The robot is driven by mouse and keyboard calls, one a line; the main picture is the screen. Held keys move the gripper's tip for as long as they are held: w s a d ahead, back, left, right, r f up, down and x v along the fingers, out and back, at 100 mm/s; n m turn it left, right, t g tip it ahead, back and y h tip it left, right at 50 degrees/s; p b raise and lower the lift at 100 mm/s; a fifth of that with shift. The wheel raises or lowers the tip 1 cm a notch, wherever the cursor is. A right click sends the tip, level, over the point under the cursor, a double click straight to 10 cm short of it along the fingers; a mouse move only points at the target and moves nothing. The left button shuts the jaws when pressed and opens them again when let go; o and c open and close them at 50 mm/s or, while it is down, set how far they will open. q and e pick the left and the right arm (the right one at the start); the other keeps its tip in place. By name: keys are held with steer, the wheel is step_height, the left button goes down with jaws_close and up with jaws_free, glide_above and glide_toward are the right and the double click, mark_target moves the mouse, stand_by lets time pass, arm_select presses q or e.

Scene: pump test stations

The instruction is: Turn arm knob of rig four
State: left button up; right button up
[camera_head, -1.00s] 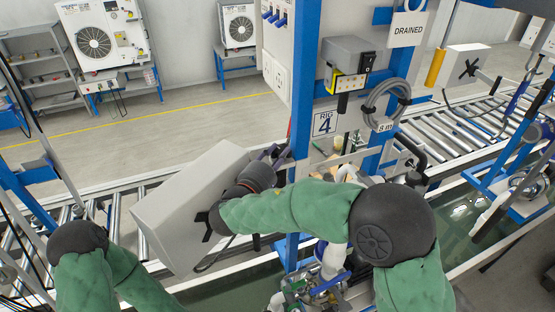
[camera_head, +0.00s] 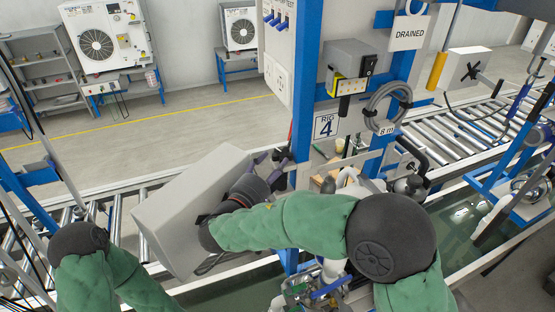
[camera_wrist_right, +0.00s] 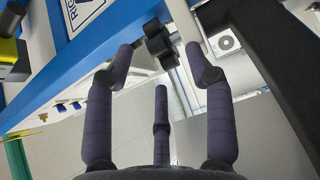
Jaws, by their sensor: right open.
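Rig four is marked by a "RIG 4" plate (camera_head: 326,125) on its blue frame. In the right wrist view, a black lobed knob (camera_wrist_right: 160,43) sits beside the blue post (camera_wrist_right: 75,55), just beyond my fingertips. My right gripper (camera_wrist_right: 160,65) is open, its purple-grey fingers spread on either side of the knob's line and apart from it as far as I can tell. My left gripper is out of view.
The tilted grey box lies close beside my right wrist. A roller conveyor (camera_head: 455,133) runs behind. The floor (camera_head: 190,125) beyond is clear.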

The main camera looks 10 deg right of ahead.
steer(key=v, duration=0.8)
steer(key=shift+s+a, duration=0.1)
